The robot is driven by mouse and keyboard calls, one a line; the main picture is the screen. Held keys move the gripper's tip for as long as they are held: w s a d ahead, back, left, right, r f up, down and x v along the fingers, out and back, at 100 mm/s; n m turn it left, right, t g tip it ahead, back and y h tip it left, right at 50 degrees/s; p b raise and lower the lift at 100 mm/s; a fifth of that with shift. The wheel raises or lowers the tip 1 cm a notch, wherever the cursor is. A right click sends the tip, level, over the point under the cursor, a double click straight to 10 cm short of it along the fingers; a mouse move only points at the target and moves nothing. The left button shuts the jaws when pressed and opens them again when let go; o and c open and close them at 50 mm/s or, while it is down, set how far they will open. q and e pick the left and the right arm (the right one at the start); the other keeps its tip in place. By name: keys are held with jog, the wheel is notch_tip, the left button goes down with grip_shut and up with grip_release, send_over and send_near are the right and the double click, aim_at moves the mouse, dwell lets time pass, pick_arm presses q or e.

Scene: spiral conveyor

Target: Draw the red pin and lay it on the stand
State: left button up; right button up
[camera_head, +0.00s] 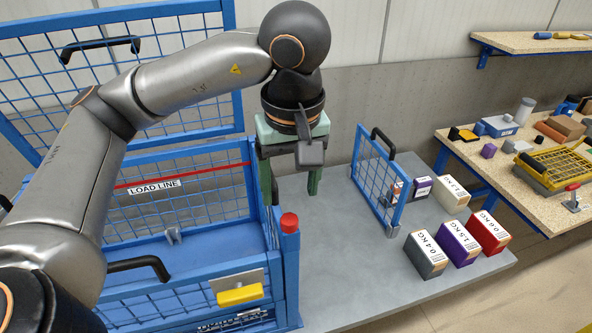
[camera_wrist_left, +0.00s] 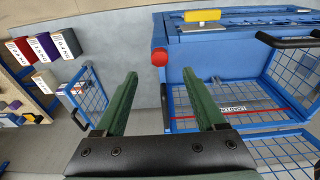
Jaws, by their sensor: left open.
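The red pin shows as a red knob (camera_head: 289,221) on top of a blue corner post of the blue mesh cage (camera_head: 292,270). The knob also shows in the left wrist view (camera_wrist_left: 159,57), beyond the fingertips and in line with the gap between them. My left gripper (camera_head: 290,195) has green fingers pointing down, apart and empty; in the left wrist view the gripper (camera_wrist_left: 159,76) is open. It is behind and above the knob, not touching it. The pin's shaft is hidden in the post. I cannot tell which thing is the stand. My right gripper is not in view.
A blue mesh panel (camera_head: 376,185) with a black handle stands on the grey table (camera_head: 350,275). Several weight-marked boxes, including a purple one (camera_head: 457,243), stand to its right. A yellow handle (camera_head: 240,294) is on the cage front. A wooden bench (camera_head: 505,180) holds loose items.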

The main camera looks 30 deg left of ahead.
aim_at(289, 220)
pick_arm(q)
jog(key=f, duration=0.7)
jog(key=w+a+f+p, duration=0.1)
jog(key=f, duration=0.2)
jog(key=shift+f, duration=0.25)
jog(key=shift+c, duration=0.2)
grip_shut()
jog(key=shift+o, duration=0.2)
grip_release()
jog(key=shift+r, duration=0.1)
